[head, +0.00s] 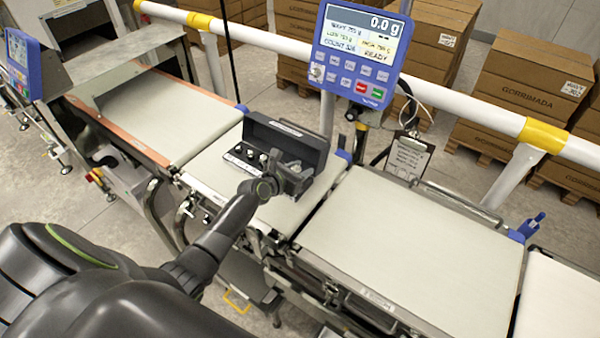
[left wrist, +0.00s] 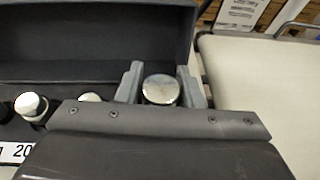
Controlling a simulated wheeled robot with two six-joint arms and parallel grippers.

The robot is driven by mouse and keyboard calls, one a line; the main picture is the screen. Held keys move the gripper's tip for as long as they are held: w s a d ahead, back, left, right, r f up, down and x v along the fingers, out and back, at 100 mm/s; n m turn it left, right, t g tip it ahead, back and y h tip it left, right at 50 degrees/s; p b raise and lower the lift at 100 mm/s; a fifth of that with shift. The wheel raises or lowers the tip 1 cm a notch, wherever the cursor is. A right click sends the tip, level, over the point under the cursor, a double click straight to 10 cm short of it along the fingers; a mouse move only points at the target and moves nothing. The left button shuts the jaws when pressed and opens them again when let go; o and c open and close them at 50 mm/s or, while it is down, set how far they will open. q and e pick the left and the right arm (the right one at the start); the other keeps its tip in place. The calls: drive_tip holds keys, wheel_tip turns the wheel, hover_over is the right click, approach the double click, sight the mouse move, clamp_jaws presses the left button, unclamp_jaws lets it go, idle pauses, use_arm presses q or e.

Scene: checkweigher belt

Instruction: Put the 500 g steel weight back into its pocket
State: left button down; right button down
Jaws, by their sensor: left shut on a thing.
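An open black weight case (head: 290,143) with its lid raised stands on the middle belt section. Small pale-topped weights (head: 248,155) sit in a row at its left. My left gripper (head: 293,168) is at the right end of the case. In the left wrist view its two grey fingers (left wrist: 161,88) are shut on the steel weight (left wrist: 160,90), whose round shiny top shows between them. The weight's lower part and its pocket are hidden by my gripper, so I cannot tell whether it is inside the pocket or above it. My right gripper is not in view.
A blue-framed display (head: 362,45) reading 0.0 g stands behind the case. A wide empty belt (head: 410,240) lies to the right, and another belt (head: 160,115) to the left. A white guard rail (head: 470,93) runs behind. A clipboard (head: 407,157) hangs near it.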

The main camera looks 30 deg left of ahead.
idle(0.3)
use_arm(q)
drive_tip(key=c, duration=1.4)
unclamp_jaws()
drive_tip(key=shift+f, duration=0.2)
drive_tip(key=shift+c, duration=0.2)
drive_tip(key=o, duration=0.4)
drive_tip(key=shift+o, duration=0.2)
drive_tip(key=shift+r, duration=0.2)
drive_tip(key=shift+s+a+r, duration=0.1)
drive_tip(key=shift+s, duration=0.2)
drive_tip(key=p+v, duration=0.2)
drive_tip(key=v, duration=0.8)
drive_tip(key=shift+s+a+r, duration=0.15)
drive_tip(key=shift+s+r, duration=0.05)
drive_tip(key=shift+s, duration=0.45)
drive_tip(key=shift+s+f, duration=0.1)
